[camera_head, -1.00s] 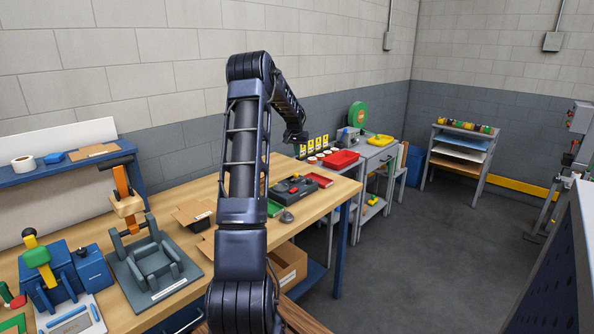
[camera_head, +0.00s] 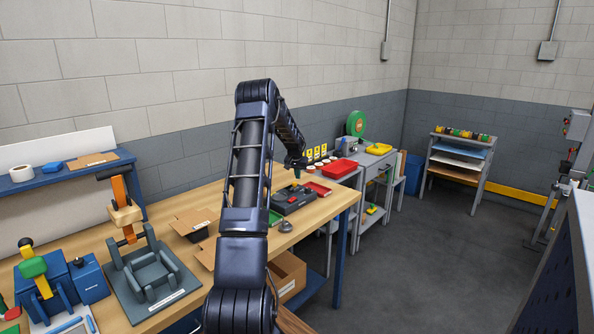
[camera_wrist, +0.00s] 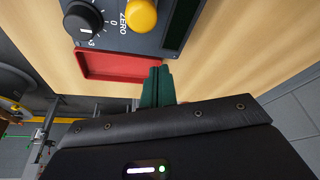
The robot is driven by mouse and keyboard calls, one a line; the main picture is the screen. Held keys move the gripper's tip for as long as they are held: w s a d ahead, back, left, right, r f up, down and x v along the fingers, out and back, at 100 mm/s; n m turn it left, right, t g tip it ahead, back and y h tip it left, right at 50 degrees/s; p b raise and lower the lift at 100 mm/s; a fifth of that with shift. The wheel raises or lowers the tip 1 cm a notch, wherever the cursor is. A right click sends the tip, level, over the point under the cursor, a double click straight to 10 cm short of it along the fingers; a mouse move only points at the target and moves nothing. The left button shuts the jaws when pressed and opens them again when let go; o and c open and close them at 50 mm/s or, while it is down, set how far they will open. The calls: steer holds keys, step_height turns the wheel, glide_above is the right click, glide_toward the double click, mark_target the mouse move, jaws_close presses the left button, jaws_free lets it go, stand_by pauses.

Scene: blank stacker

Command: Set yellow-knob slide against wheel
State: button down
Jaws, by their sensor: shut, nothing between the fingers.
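A dark grey device (camera_head: 293,201) lies on the wooden bench near its right end. In the wrist view its panel (camera_wrist: 115,37) carries a yellow knob (camera_wrist: 142,14), a black dial (camera_wrist: 83,20) and the word ZERO. I cannot tell whether this yellow knob belongs to a slide. My gripper (camera_wrist: 157,72) has dark green fingers closed together with nothing between them. Its fingertips are apart from the yellow knob in the picture, beside a red tray. In the head view my gripper (camera_head: 297,175) is just above the device. No wheel is clear in the wrist view.
The red tray (camera_wrist: 100,72) sits beside the device. A grey fixture (camera_head: 152,271) and a blue machine with a green-and-yellow lever (camera_head: 36,268) stand at the left of the bench. A green round thing (camera_head: 356,123) stands farther back.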

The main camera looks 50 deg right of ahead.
mark_target(293, 187)
steer(key=shift+s+a+f, duration=0.1)
steer(key=shift+s+a, duration=0.35)
steer(key=shift+a, duration=0.45)
steer(key=shift+s+a+f, duration=0.1)
steer(key=shift+s+a, duration=0.3)
steer(key=shift+a, duration=0.45)
steer(key=shift+a, duration=0.1)
steer(key=a, duration=0.3)
steer(key=shift+a, duration=0.2)
